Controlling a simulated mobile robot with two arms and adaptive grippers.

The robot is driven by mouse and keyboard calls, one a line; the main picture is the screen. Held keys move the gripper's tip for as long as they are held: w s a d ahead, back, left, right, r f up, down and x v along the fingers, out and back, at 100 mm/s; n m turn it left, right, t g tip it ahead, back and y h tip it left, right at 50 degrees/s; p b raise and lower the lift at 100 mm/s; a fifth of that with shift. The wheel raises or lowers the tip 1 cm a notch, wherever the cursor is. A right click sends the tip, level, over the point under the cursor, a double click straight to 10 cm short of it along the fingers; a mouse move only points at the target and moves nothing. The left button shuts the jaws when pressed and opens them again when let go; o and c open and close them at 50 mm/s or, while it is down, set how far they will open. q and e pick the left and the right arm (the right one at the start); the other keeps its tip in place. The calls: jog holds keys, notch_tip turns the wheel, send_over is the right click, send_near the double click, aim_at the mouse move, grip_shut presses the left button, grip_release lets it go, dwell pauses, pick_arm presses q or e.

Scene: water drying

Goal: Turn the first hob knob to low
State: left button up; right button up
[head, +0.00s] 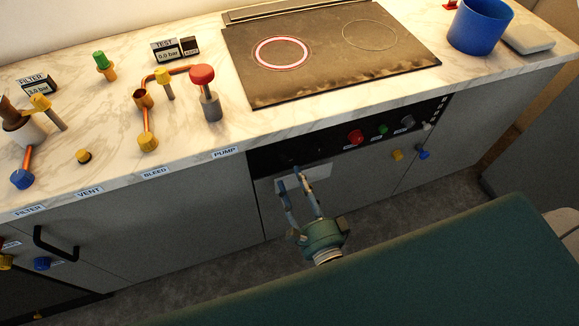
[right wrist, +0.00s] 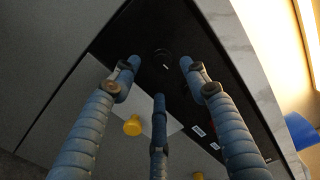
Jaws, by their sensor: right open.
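The black hob panel (head: 268,163) runs along the counter front below the hob. My right gripper (head: 290,178) is in front of this panel, near its left part, with its fingers spread and nothing between them. In the right wrist view, a round black knob (right wrist: 162,56) with a small white mark sits on the dark panel, between and beyond the spread fingertips (right wrist: 157,75). The fingers look apart from it. In the head view this knob is too dark to make out clearly. My left gripper is not in view.
The hob (head: 330,75) has a red-lit ring (head: 282,53) at its left. Red (head: 355,137), green (head: 383,130) and grey (head: 407,121) knobs are farther right on the panel. Pump fittings with a red cap (head: 202,75) stand left on the counter. A blue bucket (head: 478,28) stands at right.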

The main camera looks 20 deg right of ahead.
aim_at(288, 161)
jog(key=shift+s, duration=2.2)
jog(key=w+n, duration=0.4)
jog(key=n, duration=0.3)
jog(key=w+n, duration=0.4)
jog(key=n, duration=0.3)
jog(key=w+n+b, duration=0.1)
jog(key=w+n, duration=0.3)
jog(key=n, duration=0.3)
jog(key=shift+w+n, duration=0.1)
jog(key=shift+n, duration=0.2)
jog(key=shift+c, duration=0.6)
grip_shut()
